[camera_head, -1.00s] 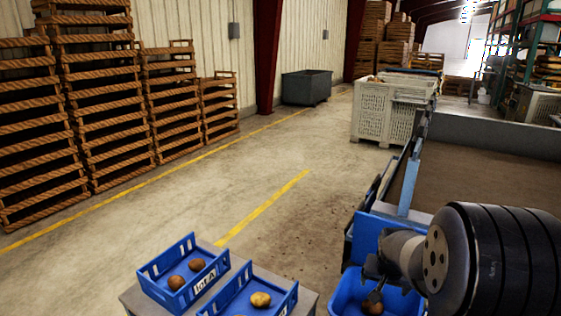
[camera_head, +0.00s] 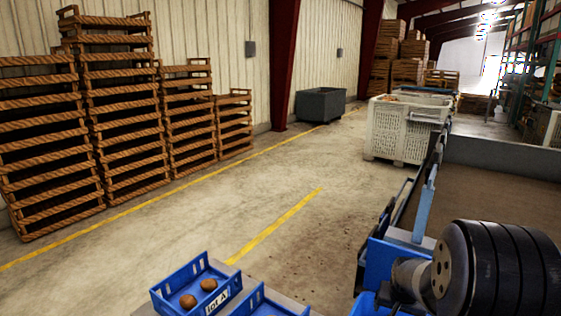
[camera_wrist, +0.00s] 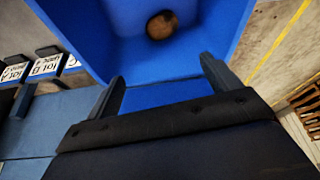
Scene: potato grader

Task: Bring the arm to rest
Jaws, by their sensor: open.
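My gripper (camera_wrist: 163,84) is open in the wrist view, with its two dark fingers wide apart and nothing between them. Beyond the fingertips is a blue bin (camera_wrist: 120,45) with one brown potato (camera_wrist: 161,24) inside, clear of the fingers. In the head view my arm's dark wrist reaches in at the lower right, over the blue bin there. The fingertips are cut off by the bottom edge of that view.
A light grating crate (camera_head: 398,132), a grey bin (camera_head: 320,104) and wooden crate stacks (camera_head: 125,110) stand farther off. The floor between is clear.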

